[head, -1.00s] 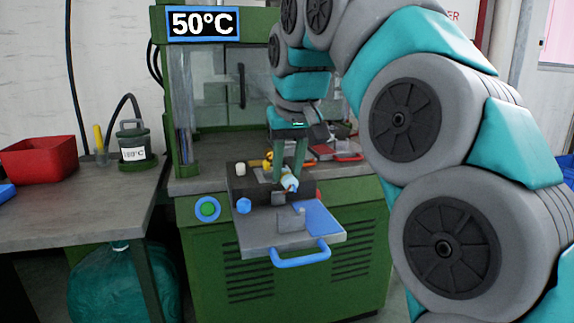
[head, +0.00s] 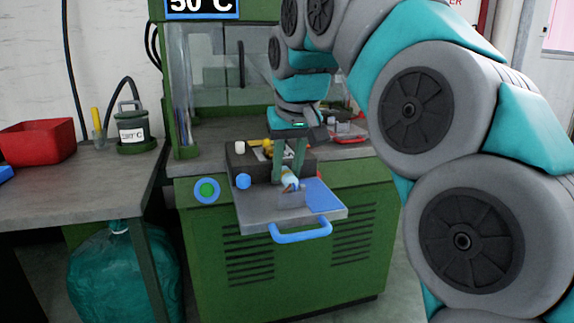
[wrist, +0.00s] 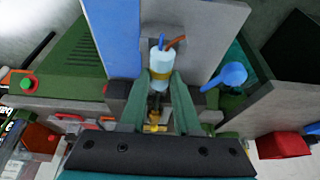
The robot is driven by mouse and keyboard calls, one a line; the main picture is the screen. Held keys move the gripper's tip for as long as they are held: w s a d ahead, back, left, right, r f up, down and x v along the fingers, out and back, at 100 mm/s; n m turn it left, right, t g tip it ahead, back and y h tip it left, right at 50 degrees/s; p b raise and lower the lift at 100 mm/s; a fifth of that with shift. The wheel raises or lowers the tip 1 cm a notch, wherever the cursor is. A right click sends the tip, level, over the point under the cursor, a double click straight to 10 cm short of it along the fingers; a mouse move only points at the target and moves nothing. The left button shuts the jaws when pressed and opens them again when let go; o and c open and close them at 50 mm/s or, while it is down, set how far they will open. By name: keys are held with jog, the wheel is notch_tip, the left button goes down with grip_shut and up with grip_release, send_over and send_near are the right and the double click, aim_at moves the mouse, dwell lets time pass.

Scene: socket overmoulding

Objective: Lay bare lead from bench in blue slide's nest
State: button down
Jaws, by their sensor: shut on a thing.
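My gripper (head: 289,179) points down over the slide and is shut on the lead (head: 290,182). In the wrist view the lead (wrist: 159,62) is a pale cylinder with a yellow band, and a blue and an orange wire end stick out of it. It sits between the green fingertips (wrist: 160,80). The blue slide (head: 258,217) is a grey plate with a blue panel and a blue handle, pulled out from the press. Its grey nest block (head: 291,199) is right below the lead. I cannot tell whether lead and nest touch.
The green press (head: 290,250) stands behind and under the slide, with a dark block (head: 233,162) and blue knob (head: 243,181) at its front. A red-handled slide (head: 347,138) lies farther back. A bench (head: 70,195) with a red bin (head: 38,140) is at left.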

jog(key=c, duration=0.6)
grip_release()
jog(key=shift+o, duration=0.2)
jog(key=shift+r, duration=0.1)
jog(key=p+v, duration=0.1)
jog(key=v, duration=0.6)
jog(key=shift+s+d+r, duration=0.1)
jog(key=shift+r, duration=0.2)
